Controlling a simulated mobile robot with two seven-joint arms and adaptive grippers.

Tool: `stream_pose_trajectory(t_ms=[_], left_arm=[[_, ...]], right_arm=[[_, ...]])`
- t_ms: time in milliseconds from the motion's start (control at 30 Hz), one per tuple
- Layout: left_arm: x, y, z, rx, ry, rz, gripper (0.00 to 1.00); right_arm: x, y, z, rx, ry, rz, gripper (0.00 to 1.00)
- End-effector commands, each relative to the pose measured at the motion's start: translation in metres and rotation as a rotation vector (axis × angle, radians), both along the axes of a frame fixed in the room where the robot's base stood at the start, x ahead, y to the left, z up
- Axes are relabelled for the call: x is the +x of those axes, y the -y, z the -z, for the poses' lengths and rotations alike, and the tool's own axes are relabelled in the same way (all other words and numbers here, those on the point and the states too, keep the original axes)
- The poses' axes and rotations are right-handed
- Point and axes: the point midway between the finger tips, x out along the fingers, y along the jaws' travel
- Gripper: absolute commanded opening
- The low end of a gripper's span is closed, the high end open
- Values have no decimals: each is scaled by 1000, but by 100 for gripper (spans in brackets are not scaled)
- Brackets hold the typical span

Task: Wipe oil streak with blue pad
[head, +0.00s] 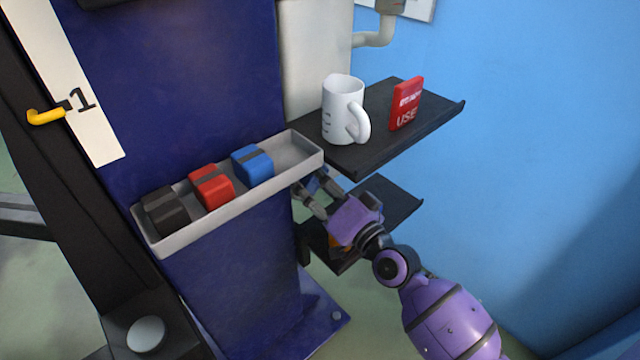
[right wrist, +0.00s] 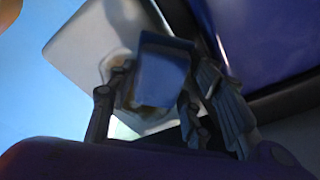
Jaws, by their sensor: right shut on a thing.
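My right gripper (head: 309,190) is by the right end of the grey tray, below the upper shelf. It is shut on a blue pad (right wrist: 163,78), seen between its fingers in the right wrist view; a little blue also shows at the fingertips in the head view. Behind the pad in the right wrist view is a pale surface (right wrist: 75,50) with a brownish smear (right wrist: 117,67), partly hidden by pad and fingers. The pad overlaps the smear; I cannot tell if they touch. My left gripper is out of view.
The grey tray (head: 232,212) on the dark blue panel holds a black block (head: 165,213), a red block (head: 211,187) and a blue block (head: 253,164). A white mug (head: 342,108) and red box (head: 406,104) stand on the upper shelf (head: 375,150). A lower shelf (head: 398,203) is behind my right gripper.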

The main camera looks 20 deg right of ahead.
Motion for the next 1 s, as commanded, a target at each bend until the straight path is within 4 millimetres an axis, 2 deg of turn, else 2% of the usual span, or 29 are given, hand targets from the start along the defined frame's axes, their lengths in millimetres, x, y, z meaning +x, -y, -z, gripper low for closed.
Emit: stream_pose_trajectory(t_ms=[467,1000], left_arm=[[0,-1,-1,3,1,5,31],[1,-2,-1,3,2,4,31]], right_arm=[[0,0,0,0,0,0,25],[10,-4,0,0,1,-1,25]])
